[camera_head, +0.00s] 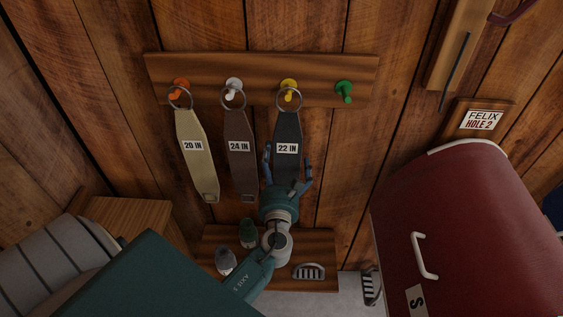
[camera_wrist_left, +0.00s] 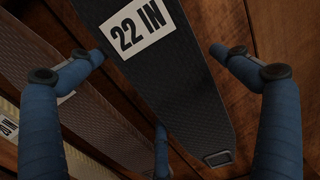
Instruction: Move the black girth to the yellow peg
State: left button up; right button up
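The black girth (camera_head: 288,130), labelled 22 IN, hangs by its ring from the yellow peg (camera_head: 289,85) on the wooden peg rail. Its lower end shows in the left wrist view (camera_wrist_left: 195,90), with a buckle at the tip. My left gripper (camera_head: 287,165) is in front of the girth's lower part, its blue fingers spread on both sides of it. In the left wrist view the fingers (camera_wrist_left: 165,75) are open and apart from the girth. The girth's lower end is hidden behind the gripper in the head view. My right gripper is not in view.
A brown 24 IN girth (camera_head: 241,165) hangs on the white peg (camera_head: 234,85), and a cream 20 IN girth (camera_head: 196,165) on the orange peg (camera_head: 181,84). The green peg (camera_head: 344,88) is empty.

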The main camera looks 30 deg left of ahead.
pick_arm(q)
jog(key=shift+s+d+f, duration=0.15)
jog(key=shift+s, duration=0.1)
jog(key=v, duration=1.1)
jog(key=s+d+f+n+g+h, duration=0.2)
jog(key=s+f+n, duration=0.1)
jog(key=f, duration=0.8)
jog(key=s+d+f+n+g+h, duration=0.1)
jog(key=s+f+n+g+h, duration=0.2)
jog(key=f, duration=0.8)
jog(key=s+d+f+n+g+h, duration=0.1)
jog(key=s+d+f+n+g, duration=0.2)
jog(key=f, duration=0.8)
jog(key=s+f+n+g+h, duration=0.1)
jog(key=s+f+n+g, duration=0.1)
jog(key=s+f+n, duration=0.4)
jog(key=s+f+n+g+h, duration=0.1)
jog(key=s+f+n, duration=0.5)
jog(key=s, duration=0.7)
jog(key=s+f+n+g+h, duration=0.1)
jog(key=s+f+n+g, duration=0.2)
jog(key=s+f+n, duration=0.3)
jog(key=s+f, duration=0.1)
jog(key=s, duration=0.3)
jog(key=shift+s, duration=0.2)
jog(key=shift+s+d+f, duration=0.1)
